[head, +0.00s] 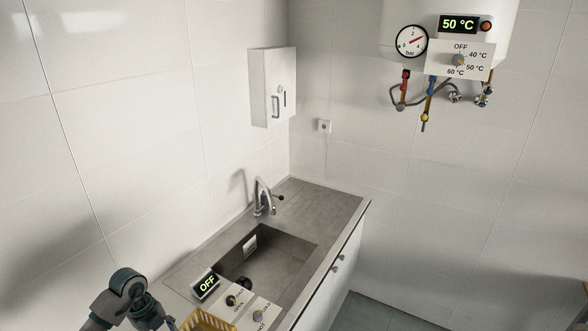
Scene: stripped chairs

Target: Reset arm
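Part of my own arm, dark teal and grey, shows at the lower left edge of the head view, bent at a rounded joint. It stands in front of the near left end of the counter. No gripper fingers show in the frame; the arm runs out of the picture at the bottom. My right arm and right gripper do not show.
A steel counter (333,200) with a sink (282,256) and tap (264,196) runs along the left wall. An "OFF" display (206,285), knob panels and a yellow basket (208,321) sit at its near end. A wall box (272,87) and boiler (450,35) hang above.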

